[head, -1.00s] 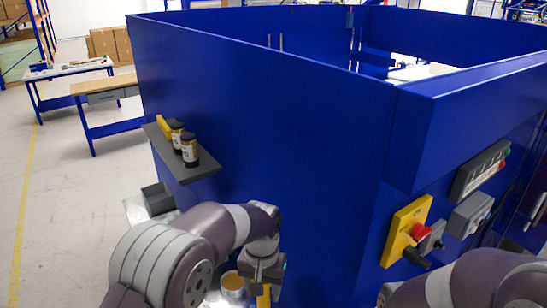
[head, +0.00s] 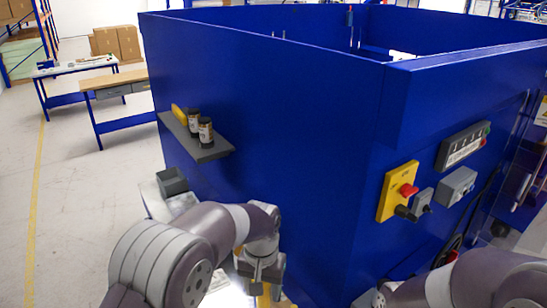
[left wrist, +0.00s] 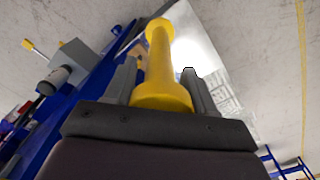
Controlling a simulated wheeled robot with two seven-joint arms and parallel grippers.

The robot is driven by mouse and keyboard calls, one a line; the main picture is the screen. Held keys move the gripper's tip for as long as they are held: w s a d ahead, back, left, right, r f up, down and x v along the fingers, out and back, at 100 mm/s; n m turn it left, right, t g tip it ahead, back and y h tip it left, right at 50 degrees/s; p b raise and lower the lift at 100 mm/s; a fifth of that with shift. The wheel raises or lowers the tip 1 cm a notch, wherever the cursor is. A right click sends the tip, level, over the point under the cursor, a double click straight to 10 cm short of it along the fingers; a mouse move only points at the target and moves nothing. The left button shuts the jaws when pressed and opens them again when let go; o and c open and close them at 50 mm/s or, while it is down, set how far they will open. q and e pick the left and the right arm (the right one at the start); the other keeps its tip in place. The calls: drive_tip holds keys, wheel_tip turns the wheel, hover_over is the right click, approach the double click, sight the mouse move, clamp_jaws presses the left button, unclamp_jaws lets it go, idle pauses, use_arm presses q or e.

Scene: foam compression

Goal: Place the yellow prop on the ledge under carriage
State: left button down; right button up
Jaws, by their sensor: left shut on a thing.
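The yellow prop (left wrist: 160,65) fills the middle of the left wrist view. It is a post with a wide round base and a rounded knob at its far end. My left gripper (left wrist: 160,88) is shut on it, one finger on each side near the base. In the head view my left gripper (head: 262,270) is low in front of the blue enclosure, with a bit of the yellow prop (head: 264,296) below it. My right arm shows at the lower right, but its fingers do not. I cannot make out the carriage or the ledge under it.
The tall blue enclosure (head: 290,130) stands close ahead. A grey shelf (head: 208,154) with two bottles and a yellow item juts from its left face. A yellow switch box (head: 395,190) and grey control boxes jut from its right face. Open floor (head: 90,220) lies left.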

use_arm(q)
drive_tip(key=s+a+f+n, duration=0.1)
drive_tip(key=a+f+n, duration=0.2)
drive_tip(key=a+f, duration=1.15)
wheel_tip(320, 180, down, 12)
drive_tip(key=a+b, duration=0.2)
drive_tip(key=b, duration=1.1)
drive_tip(key=shift+s+r, duration=0.15)
